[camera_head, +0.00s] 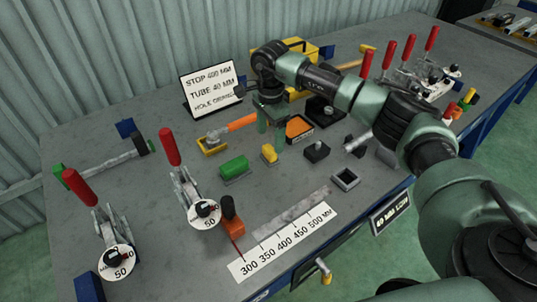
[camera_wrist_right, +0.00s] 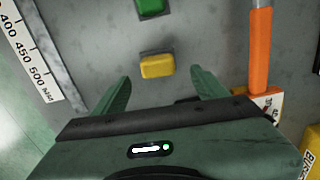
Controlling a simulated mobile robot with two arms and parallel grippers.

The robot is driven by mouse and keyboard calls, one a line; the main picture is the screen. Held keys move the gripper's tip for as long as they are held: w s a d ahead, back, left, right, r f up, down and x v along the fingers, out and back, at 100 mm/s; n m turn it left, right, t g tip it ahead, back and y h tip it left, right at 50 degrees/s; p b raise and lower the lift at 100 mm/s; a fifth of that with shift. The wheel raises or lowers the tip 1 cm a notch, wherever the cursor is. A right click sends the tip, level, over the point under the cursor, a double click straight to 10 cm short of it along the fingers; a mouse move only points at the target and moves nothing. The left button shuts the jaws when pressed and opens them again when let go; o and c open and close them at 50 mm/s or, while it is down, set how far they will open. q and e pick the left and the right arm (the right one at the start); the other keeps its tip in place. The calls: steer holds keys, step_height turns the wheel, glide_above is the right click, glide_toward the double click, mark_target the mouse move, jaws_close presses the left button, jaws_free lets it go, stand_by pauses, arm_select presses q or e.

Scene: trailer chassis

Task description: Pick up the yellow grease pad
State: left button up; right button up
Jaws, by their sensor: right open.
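The yellow grease pad (camera_head: 269,153) is a small yellow block on a dark base on the grey bench, in the middle of the head view. It also shows in the right wrist view (camera_wrist_right: 157,65), beyond and between the fingertips. My right gripper (camera_head: 271,136) is open and empty, with green fingers pointing down, close behind and above the pad in the head view. In the right wrist view its two fingers (camera_wrist_right: 160,80) are spread, with no contact on the pad visible. My left gripper is not in view.
A green block (camera_head: 234,166) sits left of the pad and a black block (camera_head: 316,151) right of it. An orange-handled tool (camera_head: 240,123) and an orange-black tray (camera_head: 299,128) lie close to the gripper. Red-handled clamps (camera_head: 186,190) stand left; a measuring scale (camera_head: 285,245) lies in front.

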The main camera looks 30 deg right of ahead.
mark_target(269, 148)
steer(key=shift+s+f, duration=0.15)
steer(key=shift+f, duration=0.3)
steer(key=f, duration=0.2)
steer(key=f+p, duration=0.1)
steer(key=f, duration=0.1)
steer(key=shift+a+f, duration=0.2)
steer(key=shift+f, duration=0.1)
jaws_close()
step_height(269, 148, up, 20)
steer(key=b, duration=0.2)
